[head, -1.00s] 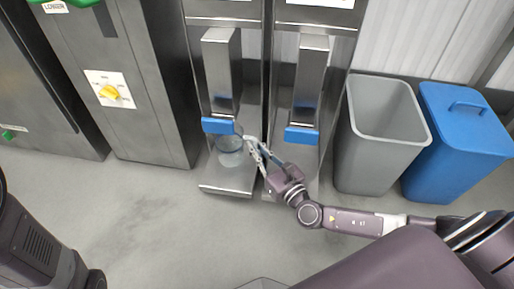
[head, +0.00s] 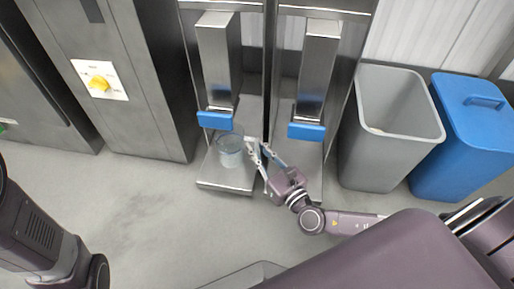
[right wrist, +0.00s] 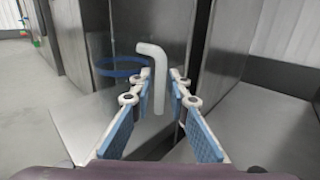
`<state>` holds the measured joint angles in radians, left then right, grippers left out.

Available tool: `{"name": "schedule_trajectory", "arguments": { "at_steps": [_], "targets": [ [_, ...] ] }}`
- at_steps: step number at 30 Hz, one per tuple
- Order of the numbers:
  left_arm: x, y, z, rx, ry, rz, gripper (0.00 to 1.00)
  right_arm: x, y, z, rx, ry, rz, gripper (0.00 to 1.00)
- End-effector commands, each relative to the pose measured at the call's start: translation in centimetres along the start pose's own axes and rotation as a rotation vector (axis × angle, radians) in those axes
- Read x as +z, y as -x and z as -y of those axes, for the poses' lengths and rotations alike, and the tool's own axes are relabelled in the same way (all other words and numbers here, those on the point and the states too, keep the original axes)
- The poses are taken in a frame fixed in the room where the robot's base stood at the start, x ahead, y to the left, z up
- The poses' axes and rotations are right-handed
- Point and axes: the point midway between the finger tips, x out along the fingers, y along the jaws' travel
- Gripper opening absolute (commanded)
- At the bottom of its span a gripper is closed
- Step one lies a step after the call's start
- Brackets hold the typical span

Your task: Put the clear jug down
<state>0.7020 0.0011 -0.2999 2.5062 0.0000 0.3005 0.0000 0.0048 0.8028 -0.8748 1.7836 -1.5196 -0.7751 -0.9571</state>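The clear jug (head: 230,150) stands upright on the metal base shelf (head: 226,181) of the left dispenser, below its blue-tipped chute. In the right wrist view its blue rim (right wrist: 122,60) and white handle (right wrist: 155,78) show; its clear body is hard to make out. My right gripper (head: 260,147) is just right of the jug, on its handle side. In the right wrist view its fingers (right wrist: 157,98) are open, one on each side of the handle, with gaps between. My left gripper is not in view.
A second dispenser with a blue-tipped chute (head: 306,131) stands to the right. Further right are a grey open bin (head: 388,150) and a blue lidded bin (head: 465,140). The floor in front is clear.

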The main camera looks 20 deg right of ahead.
Motion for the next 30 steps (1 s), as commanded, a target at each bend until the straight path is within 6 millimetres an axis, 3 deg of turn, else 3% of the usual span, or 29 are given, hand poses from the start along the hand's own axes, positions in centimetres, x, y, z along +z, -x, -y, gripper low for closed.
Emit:
{"name": "schedule_trajectory", "arguments": {
  "at_steps": [6,21,30],
  "targets": [
    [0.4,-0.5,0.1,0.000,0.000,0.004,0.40,0.7,0.1,0.0,0.000,0.001,0.000,0.16],
    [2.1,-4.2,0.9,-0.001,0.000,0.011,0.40,0.6,10.0,0.0,-0.001,0.001,-0.005,0.16],
    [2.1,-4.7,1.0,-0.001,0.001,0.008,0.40,0.4,12.0,0.0,-0.001,0.000,-0.001,0.16]
  ]
}}
